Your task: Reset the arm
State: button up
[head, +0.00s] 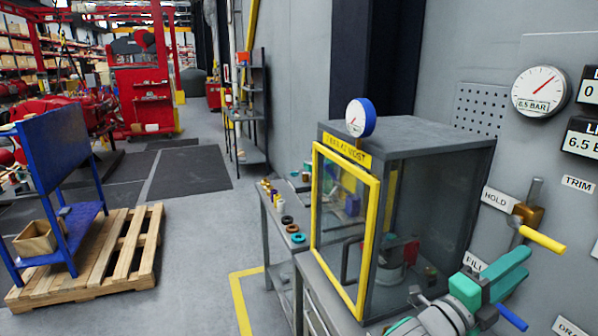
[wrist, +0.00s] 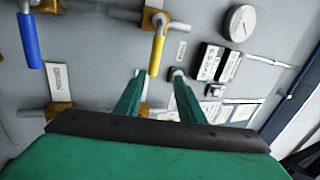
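My gripper (head: 505,272) is at the lower right of the head view, in front of the grey valve panel. In the wrist view its two green fingers (wrist: 160,82) stand apart with nothing held between them. A yellow valve handle (head: 542,239) on a brass valve is just above it, by the HOLD label. In the wrist view that yellow handle (wrist: 157,55) lies just past the fingertips; I cannot tell how far. A blue handle (head: 511,317) shows below the gripper, and a blue handle (wrist: 29,40) is at upper left in the wrist view.
A glass cabinet with a yellow-framed door (head: 345,225) stands left of my gripper. A gauge (head: 541,91) reading 6.5 BAR and digital displays (head: 582,137) are on the panel. A workbench (head: 280,240), a pallet (head: 95,255) and open floor lie further left.

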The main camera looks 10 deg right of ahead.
jog(key=w+a+f+n+t+y, duration=0.2)
jog(key=a+f+n+t+y, duration=0.1)
jog(key=a+n+t, duration=1.1)
jog(key=s+a+f+n+t+y, duration=0.3)
jog(key=a+f+n+y, duration=0.95)
jog(key=f+n, duration=0.35)
jog(key=s+a+f+n+g+y, duration=0.3)
jog(key=s+a+f+y, duration=0.1)
jog(key=s+a+f, duration=0.75)
jog(key=s+a+f+g, duration=0.1)
jog(key=s+a+f, duration=0.2)
jog(key=s, duration=0.5)
jog(key=s+a+f+g+y, duration=0.1)
jog(key=s+a+f, duration=0.3)
jog(key=s, duration=0.4)
jog(key=shift+a+f+g, duration=0.2)
jog(key=shift+a+g, duration=0.5)
jog(key=shift+a, duration=0.15)
jog(key=shift+y, duration=0.25)
dwell(1.1)
